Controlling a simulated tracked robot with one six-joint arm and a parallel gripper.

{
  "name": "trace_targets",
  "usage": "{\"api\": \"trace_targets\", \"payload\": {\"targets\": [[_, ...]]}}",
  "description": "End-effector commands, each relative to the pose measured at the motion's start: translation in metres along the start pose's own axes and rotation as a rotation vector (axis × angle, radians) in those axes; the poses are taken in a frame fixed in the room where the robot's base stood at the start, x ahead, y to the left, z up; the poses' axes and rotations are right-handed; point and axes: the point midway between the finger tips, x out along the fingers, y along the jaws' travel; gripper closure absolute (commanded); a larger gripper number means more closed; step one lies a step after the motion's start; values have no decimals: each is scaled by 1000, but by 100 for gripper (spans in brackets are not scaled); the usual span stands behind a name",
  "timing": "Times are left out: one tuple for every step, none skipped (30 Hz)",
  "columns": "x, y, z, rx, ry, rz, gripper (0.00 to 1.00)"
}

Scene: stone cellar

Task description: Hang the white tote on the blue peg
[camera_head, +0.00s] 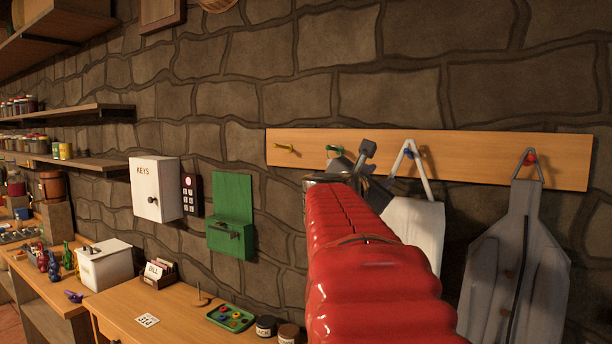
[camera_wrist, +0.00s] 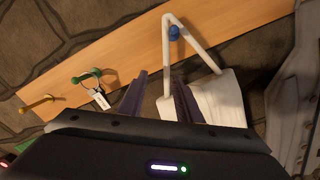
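The white tote (camera_head: 414,228) hangs against the wall below the board, and its body also shows in the wrist view (camera_wrist: 222,98). Its stiff handle loop rises to a point just above the blue peg (camera_wrist: 174,33), with the peg inside the loop. In the head view the blue peg (camera_head: 410,154) shows inside the handle too. My gripper (camera_wrist: 157,80) is in front of the board, left of the tote. Its two fingers stand apart. The handle's left leg comes down close to the right finger; I cannot tell whether they touch. My red arm hides part of the tote in the head view.
The wooden peg board (camera_head: 480,152) also bears a yellow peg (camera_head: 284,147), a green peg (camera_wrist: 86,75) with a small tag, and a red peg (camera_head: 531,159) with a grey garment (camera_head: 515,260). A green wall box (camera_head: 231,238) and a desk (camera_head: 180,312) are at left.

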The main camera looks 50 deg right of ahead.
Motion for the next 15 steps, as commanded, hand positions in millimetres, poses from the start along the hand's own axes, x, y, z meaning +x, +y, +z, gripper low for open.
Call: {"api": "trace_targets", "payload": {"targets": [[-8, 0, 0, 0, 0, 2, 68], [-13, 1, 0, 0, 0, 2, 68], [-18, 1, 0, 0, 0, 3, 68], [-23, 1, 0, 0, 0, 3, 68], [-27, 1, 0, 0, 0, 3, 68], [-32, 0, 0, 0, 0, 2, 68], [-36, 0, 0, 1, 0, 2, 68], [-40, 1, 0, 1, 0, 3, 68], [-45, 1, 0, 1, 1, 2, 68], [-48, 0, 0, 1, 1, 2, 68], [-51, 0, 0, 1, 1, 1, 68], [-54, 0, 0, 2, 0, 2, 68], [-56, 0, 0, 2, 0, 2, 68], [-58, 0, 0, 1, 0, 1, 68], [-59, 0, 0, 1, 1, 1, 68]]}}
